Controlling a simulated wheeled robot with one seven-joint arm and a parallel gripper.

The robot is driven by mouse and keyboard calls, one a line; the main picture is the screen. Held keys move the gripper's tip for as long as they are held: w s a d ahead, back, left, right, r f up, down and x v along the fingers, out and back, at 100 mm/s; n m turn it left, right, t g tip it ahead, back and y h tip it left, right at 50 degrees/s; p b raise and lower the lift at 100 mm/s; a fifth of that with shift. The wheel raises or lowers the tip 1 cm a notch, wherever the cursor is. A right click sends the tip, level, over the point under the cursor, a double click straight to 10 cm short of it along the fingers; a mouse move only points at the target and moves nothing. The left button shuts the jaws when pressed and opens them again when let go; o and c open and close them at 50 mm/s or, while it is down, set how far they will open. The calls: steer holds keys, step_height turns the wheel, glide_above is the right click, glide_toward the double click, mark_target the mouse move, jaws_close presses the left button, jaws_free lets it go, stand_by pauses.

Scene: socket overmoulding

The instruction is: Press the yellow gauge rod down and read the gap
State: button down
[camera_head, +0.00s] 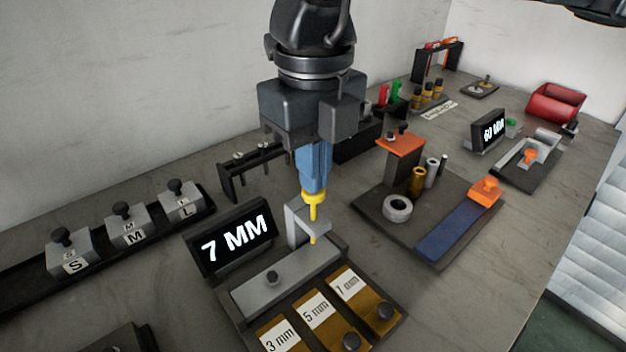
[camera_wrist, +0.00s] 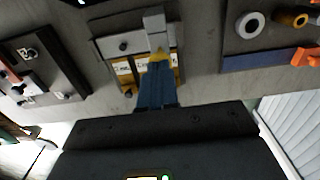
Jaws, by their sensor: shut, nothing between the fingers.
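The yellow gauge rod (camera_head: 313,203) stands upright in a grey bracket on the gauge fixture (camera_head: 275,283). My gripper (camera_head: 313,185) points straight down with its blue fingers shut and empty, their tips at the top of the yellow rod. Whether they press on it or just touch it I cannot tell. In the wrist view the blue fingers (camera_wrist: 157,85) end over the yellow rod's head (camera_wrist: 159,56). The display (camera_head: 232,240) behind the fixture reads 7 MM. Brown blocks labelled 3 mm (camera_head: 283,335), 5 mm (camera_head: 317,315) and 7 mm (camera_head: 350,290) lie in front.
Grey blocks S (camera_head: 70,255), M (camera_head: 127,228) and L (camera_head: 182,200) stand on a black rail at left. A dark board with a blue strip (camera_head: 455,232) and an orange-topped post (camera_head: 402,145) is at right. A black rack (camera_head: 253,165) stands behind my gripper.

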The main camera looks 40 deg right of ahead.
steer(key=shift+r+p, duration=0.9)
steer(key=shift+r, duration=1.65)
